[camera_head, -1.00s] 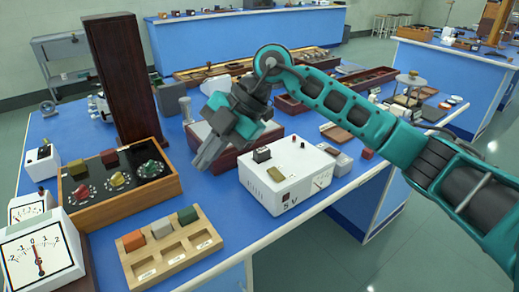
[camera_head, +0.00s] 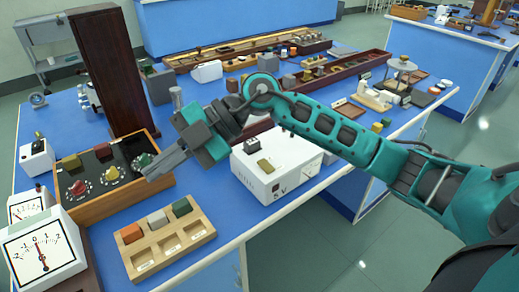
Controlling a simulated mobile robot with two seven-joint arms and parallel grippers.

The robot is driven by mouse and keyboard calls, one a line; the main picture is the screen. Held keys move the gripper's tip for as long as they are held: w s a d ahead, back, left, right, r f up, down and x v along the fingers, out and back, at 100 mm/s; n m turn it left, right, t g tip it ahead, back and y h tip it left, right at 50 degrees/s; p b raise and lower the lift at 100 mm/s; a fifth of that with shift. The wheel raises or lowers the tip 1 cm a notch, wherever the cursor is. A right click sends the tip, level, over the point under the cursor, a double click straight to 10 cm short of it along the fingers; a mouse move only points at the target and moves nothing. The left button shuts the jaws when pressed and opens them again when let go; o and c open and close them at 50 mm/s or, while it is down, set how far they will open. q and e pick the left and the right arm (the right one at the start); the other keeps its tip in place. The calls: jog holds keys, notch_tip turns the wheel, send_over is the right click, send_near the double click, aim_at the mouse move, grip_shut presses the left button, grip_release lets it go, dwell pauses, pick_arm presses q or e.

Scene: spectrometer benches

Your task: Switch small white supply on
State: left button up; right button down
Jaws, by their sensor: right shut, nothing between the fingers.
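A white box marked 5V (camera_head: 275,165) stands on the blue bench right of centre, with a black block and an olive piece on top, a small red part and a meter on its front. A smaller white box (camera_head: 37,160) with a dark part on top stands at the far left. I cannot tell which one is the small white supply, nor any switch position. My right gripper (camera_head: 152,172) is shut and empty, pointing left above the right side of a wooden-framed dial box (camera_head: 95,210). It is apart from both white boxes. My left gripper is not in view.
A tall dark wooden column (camera_head: 103,70) stands behind the dial box. A wooden tray (camera_head: 168,262) with coloured blocks lies in front. A white meter (camera_head: 42,252) stands at the lower left. Long trays (camera_head: 335,73) line the back. Some blue bench top is bare between the tray and 5V box.

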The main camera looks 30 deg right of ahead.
jog(key=w+d+f+m+h, duration=0.25)
jog(key=d+h, duration=0.45)
jog(key=d, duration=0.4)
notch_tip(320, 180, up, 4)
jog(key=m+h+p, duration=0.1)
jog(key=m+h, duration=0.4)
jog(key=h, duration=0.1)
send_over(262, 162)
jog(key=s, duration=0.2)
jog(key=shift+s+d+n+t, duration=0.15)
jog(key=shift+d+n+t, duration=0.1)
jog(key=shift+t, duration=0.05)
jog(key=f, duration=0.4)
jog(key=w+f, duration=0.1)
jog(key=f, duration=0.4)
jog(key=w+f, duration=0.1)
jog(key=f, duration=0.4)
jog(key=shift+a, duration=0.15)
